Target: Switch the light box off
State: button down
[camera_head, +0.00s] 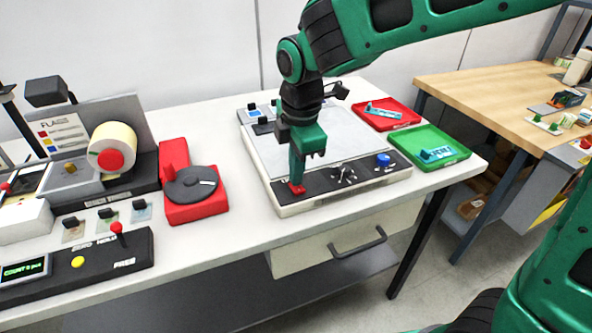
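The light box (262,176) is a cream case on the white bench. It has a flat grey top panel (345,130) and a black control strip (325,180) along its front. A red switch (298,190) is at the strip's left end, a small metal lever (345,175) near the middle and a blue knob (383,159) to the right. My gripper (297,182) points down at the red switch, at or just above it. It partly hides the switch, so contact and switch position are unclear. The fingers overlap in this view, and their opening cannot be seen. The panel looks grey, without a clear glow.
A red tray (407,116) and a green tray (458,143) with small blue parts lie right of the box. A red turntable device (180,212) and the label rewinder (112,162) stand left. A black button panel (130,276) is at front left. A wooden table (490,88) is at right.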

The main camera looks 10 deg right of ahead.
aim_at(299, 189)
jog(key=shift+s+d+f, duration=0.15)
jog(key=shift+s+f, duration=0.05)
jog(key=shift+s, duration=0.1)
jog(key=shift+s+d+r, duration=0.1)
jog(key=shift+s+d, duration=0.05)
jog(key=shift+s, duration=0.4)
jog(key=shift+r, duration=0.2)
jog(key=shift+r, duration=0.25)
notch_tip(299, 189, up, 13)
jog(key=s, duration=0.1)
jog(key=shift+s+d, duration=0.15)
jog(key=shift+s, duration=0.1)
jog(key=shift+w+a+r, duration=0.15)
jog(key=shift+w+a, duration=0.05)
jog(key=shift+w, duration=0.5)
